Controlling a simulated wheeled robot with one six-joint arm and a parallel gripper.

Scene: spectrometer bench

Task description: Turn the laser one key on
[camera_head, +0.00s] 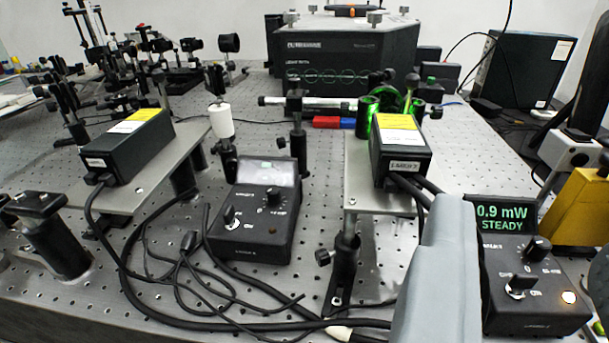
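Two black laser controllers stand on the bench. The numbers on the labels are too small to read surely. A grey part of my gripper (440,285) rises just left of the right controller; its fingertips cannot be made out.
Two black laser heads sit on raised plates, one left (128,150) and one centre right (400,155). Black cables (185,265) loop around the left controller. A post (345,255) stands between the controllers. A yellow box (580,207) is at right; a large spectrometer (345,60) is behind.

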